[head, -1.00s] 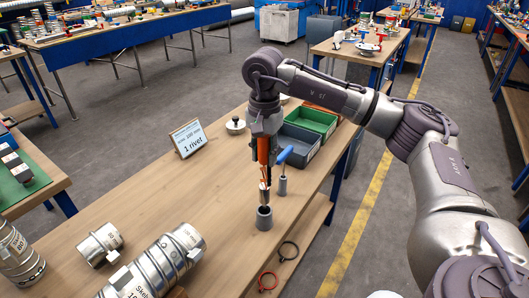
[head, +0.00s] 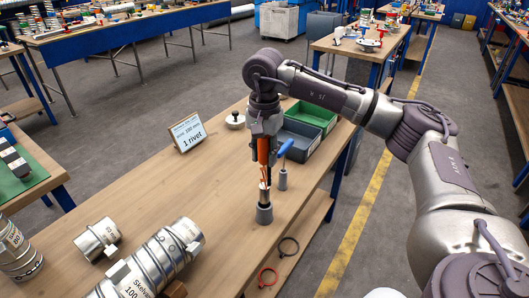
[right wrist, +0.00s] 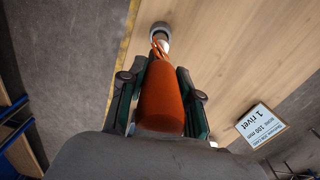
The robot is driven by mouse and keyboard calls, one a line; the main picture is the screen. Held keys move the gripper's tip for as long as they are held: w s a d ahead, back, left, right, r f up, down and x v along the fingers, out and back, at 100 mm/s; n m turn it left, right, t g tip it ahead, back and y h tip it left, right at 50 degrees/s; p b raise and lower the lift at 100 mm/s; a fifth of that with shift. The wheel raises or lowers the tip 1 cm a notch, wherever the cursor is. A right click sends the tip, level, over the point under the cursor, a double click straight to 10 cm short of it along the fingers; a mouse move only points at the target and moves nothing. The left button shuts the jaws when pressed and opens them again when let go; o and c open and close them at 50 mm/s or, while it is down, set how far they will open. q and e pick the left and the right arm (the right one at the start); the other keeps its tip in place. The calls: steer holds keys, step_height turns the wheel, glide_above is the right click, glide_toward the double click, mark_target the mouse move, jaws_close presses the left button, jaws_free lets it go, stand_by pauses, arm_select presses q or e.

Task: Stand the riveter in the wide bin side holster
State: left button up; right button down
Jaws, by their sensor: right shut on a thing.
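The riveter (head: 263,150) has orange handles and a metal nose pointing down. My right gripper (head: 264,140) is shut on its handles and holds it upright over the bench. The nose is at the mouth of a grey round holster (head: 264,214) near the bench's front edge. How deep the nose sits inside is hidden. In the right wrist view the orange handles (right wrist: 161,98) lie between the fingers, and the holster (right wrist: 160,29) shows beyond the nose. A second grey holster (head: 282,183) behind holds a blue-handled tool (head: 284,149). My left gripper is not in view.
A green bin (head: 311,117) and a grey bin (head: 296,140) stand behind the holsters. A sign (head: 187,132) reads "1 rivet". Metal duct pieces (head: 165,260) lie at front left. Red and dark rings (head: 268,279) lie below the bench edge. The bench middle is clear.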

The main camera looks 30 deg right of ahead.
mark_target(265, 167)
steer(key=shift+f+b, duration=1.5)
steer(key=shift+f, duration=0.6)
steer(key=c, duration=0.7)
jaws_free()
step_height(265, 167, up, 12)
steer(key=shift+r, duration=0.1)
